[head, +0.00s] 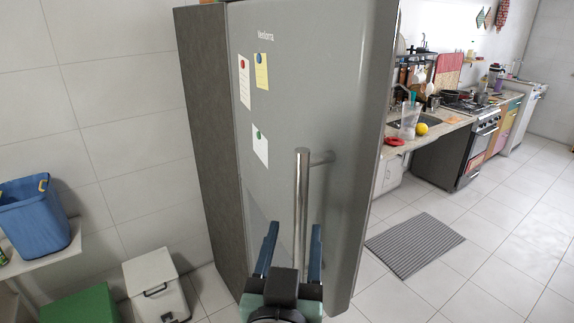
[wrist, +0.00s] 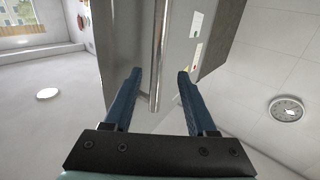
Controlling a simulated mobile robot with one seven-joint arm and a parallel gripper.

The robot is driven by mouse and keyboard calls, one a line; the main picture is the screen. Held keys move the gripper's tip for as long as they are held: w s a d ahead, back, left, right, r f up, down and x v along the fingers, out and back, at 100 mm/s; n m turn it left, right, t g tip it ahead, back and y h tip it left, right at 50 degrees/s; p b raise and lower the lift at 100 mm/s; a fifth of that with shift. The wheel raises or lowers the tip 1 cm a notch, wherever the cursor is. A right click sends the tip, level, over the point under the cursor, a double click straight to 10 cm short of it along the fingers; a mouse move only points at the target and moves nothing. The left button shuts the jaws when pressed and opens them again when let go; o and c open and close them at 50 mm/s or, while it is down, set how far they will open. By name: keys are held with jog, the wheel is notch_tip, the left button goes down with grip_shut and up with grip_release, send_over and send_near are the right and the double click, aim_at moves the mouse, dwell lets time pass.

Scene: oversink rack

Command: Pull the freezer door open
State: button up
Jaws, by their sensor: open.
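The freezer door (head: 275,90) is a tall grey panel with notes and magnets on it. It appears shut, though its seam is hard to make out. Its vertical metal bar handle (head: 302,205) is on the right part of the door, and the handle (wrist: 158,60) also shows in the wrist view. My gripper (head: 291,232) is open, with its two blue fingers apart in front of the door. In the wrist view my gripper (wrist: 158,72) has the handle's end between the directions of its fingertips. I cannot tell whether the fingers touch it; nothing is gripped.
A blue bin (head: 38,218) on a shelf, a white bin (head: 155,285) and a green box (head: 80,307) are at the left. A counter with sink and stove (head: 480,110) stands back right. A grey mat (head: 415,244) lies on open tiled floor.

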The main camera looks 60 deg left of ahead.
jog(key=p+v, duration=0.6)
dwell(0.3)
dwell(0.6)
